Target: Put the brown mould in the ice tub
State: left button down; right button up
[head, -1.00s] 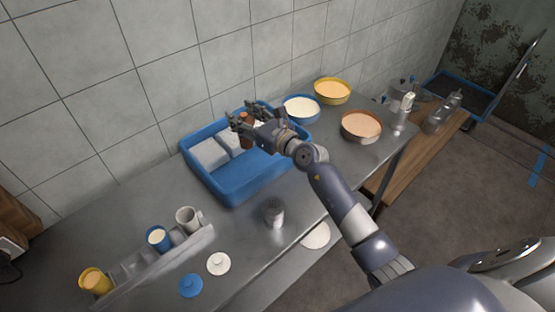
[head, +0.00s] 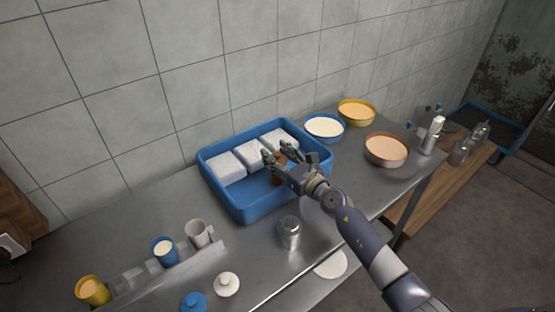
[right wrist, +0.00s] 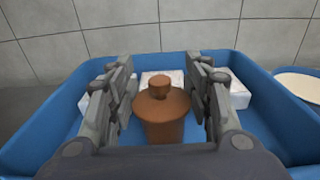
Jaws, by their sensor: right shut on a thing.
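The brown mould (right wrist: 163,117) is a lidded cup with a knob on top. My right gripper (head: 275,157) is shut on it, with a finger on each side in the right wrist view (right wrist: 160,95). The mould stands upright within the walls of the blue ice tub (head: 256,210). In the head view the mould (head: 279,178) is partly hidden by the gripper. I cannot tell whether its base touches the tub floor. White ice blocks (head: 226,167) lie along the tub's back side. My left gripper is not in view.
A metal shaker (head: 289,232) stands in front of the tub. A rack holds a blue cup (head: 165,251), a white cup (head: 198,234) and a yellow cup (head: 92,291). Bowls in blue (head: 324,127), yellow (head: 356,112) and brown (head: 386,150) stand to the right.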

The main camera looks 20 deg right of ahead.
jog(key=shift+f, duration=0.15)
jog(key=o, duration=1.4)
jog(key=shift+o, duration=0.2)
jog(key=shift+r, duration=0.4)
jog(key=v, duration=1.2)
jog(key=shift+f, duration=0.15)
